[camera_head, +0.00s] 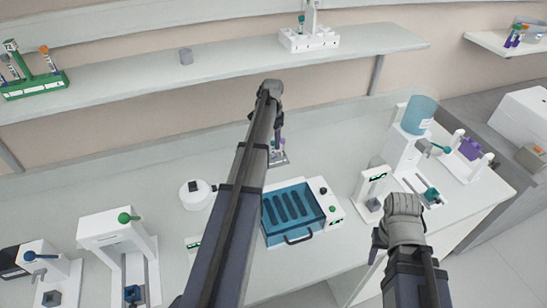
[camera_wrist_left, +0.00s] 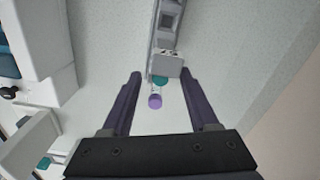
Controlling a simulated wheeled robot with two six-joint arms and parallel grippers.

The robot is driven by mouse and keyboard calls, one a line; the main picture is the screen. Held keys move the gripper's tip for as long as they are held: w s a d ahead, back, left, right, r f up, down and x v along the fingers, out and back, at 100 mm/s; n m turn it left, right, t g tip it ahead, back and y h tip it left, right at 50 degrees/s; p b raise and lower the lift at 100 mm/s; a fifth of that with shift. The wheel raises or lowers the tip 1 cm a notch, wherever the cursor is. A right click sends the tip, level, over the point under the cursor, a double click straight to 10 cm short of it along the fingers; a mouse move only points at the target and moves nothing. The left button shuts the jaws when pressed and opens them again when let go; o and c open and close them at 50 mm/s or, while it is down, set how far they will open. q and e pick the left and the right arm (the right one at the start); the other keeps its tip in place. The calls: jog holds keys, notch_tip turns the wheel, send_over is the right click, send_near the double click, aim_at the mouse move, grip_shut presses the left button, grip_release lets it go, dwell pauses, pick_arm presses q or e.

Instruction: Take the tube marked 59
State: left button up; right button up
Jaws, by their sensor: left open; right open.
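In the left wrist view a tube with a purple cap (camera_wrist_left: 155,101) and a teal band (camera_wrist_left: 160,80) stands at the end of a grey rack (camera_wrist_left: 166,22) with square holes. My left gripper (camera_wrist_left: 160,74) is open, its fingers on either side of the tube with gaps showing. In the head view this gripper (camera_head: 278,143) is over the rack (camera_head: 279,158) at the back of the bench, partly hidden by my arm. No number 59 is readable on any tube. My right gripper (camera_head: 377,243) is at the lower right, near the bench's front edge, away from the tubes.
A green rack (camera_head: 35,83) with several tubes and a white rack (camera_head: 308,40) with a tube stand on the upper shelf (camera_head: 200,82). A blue-lidded device (camera_head: 292,213) is below the left gripper. White devices stand along the bench. More tubes (camera_head: 516,36) sit at upper right.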

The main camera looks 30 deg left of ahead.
aim_at(273, 149)
pick_arm(q)
jog(key=shift+w+f+b, duration=0.1)
jog(key=shift+f+b, duration=2.5)
jog(key=shift+f, duration=0.3)
jog(key=shift+r, duration=0.1)
grip_shut()
